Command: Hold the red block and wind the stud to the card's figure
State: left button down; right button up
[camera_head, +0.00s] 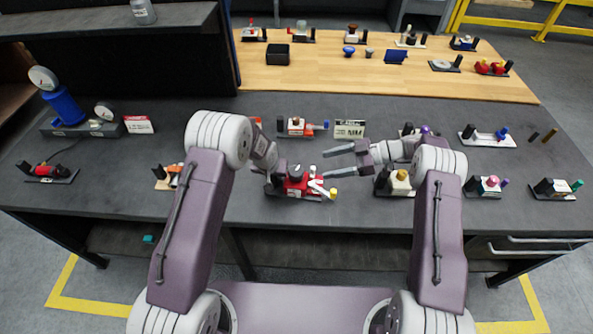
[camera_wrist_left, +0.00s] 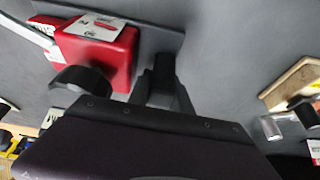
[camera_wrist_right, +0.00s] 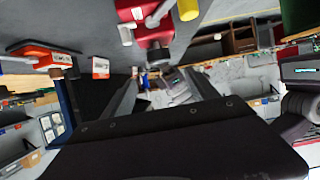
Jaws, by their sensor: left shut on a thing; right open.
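The red block (camera_head: 298,187) sits on a small base near the table's front middle, with white parts on top and a yellow-tipped stud (camera_head: 333,193) at its right. My left gripper (camera_head: 272,177) is at the block's left end, shut on what looks like a black upright post (camera_wrist_left: 163,68); the red block (camera_wrist_left: 105,50) is beside it in the left wrist view. My right gripper (camera_head: 326,161) is open and empty, behind and above the stud. In the right wrist view the block (camera_wrist_right: 145,30) and yellow tip (camera_wrist_right: 187,9) lie beyond its fingers.
Similar units stand close by: an orange-topped one (camera_head: 296,127) behind, a cream-knobbed one (camera_head: 399,183) to the right, an orange one (camera_head: 173,176) to the left. A blue gauge stand (camera_head: 65,105) is far left. The dark table is bare between units.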

aim_at(294, 170)
jog(key=x, duration=1.2)
jog(key=c, duration=1.4)
jog(key=shift+o, duration=0.2)
jog(key=shift+t, duration=0.4)
jog(key=shift+r+m, duration=0.1)
jog(key=shift+m, duration=0.3)
jog(key=shift+a+m+t+h, duration=0.1)
jog(key=shift+m+t+h, duration=0.35)
jog(key=shift+m+t, duration=0.95)
jog(key=shift+m+t+h, duration=0.45)
jog(key=shift+m+t, duration=0.75)
jog(key=shift+t, duration=0.4)
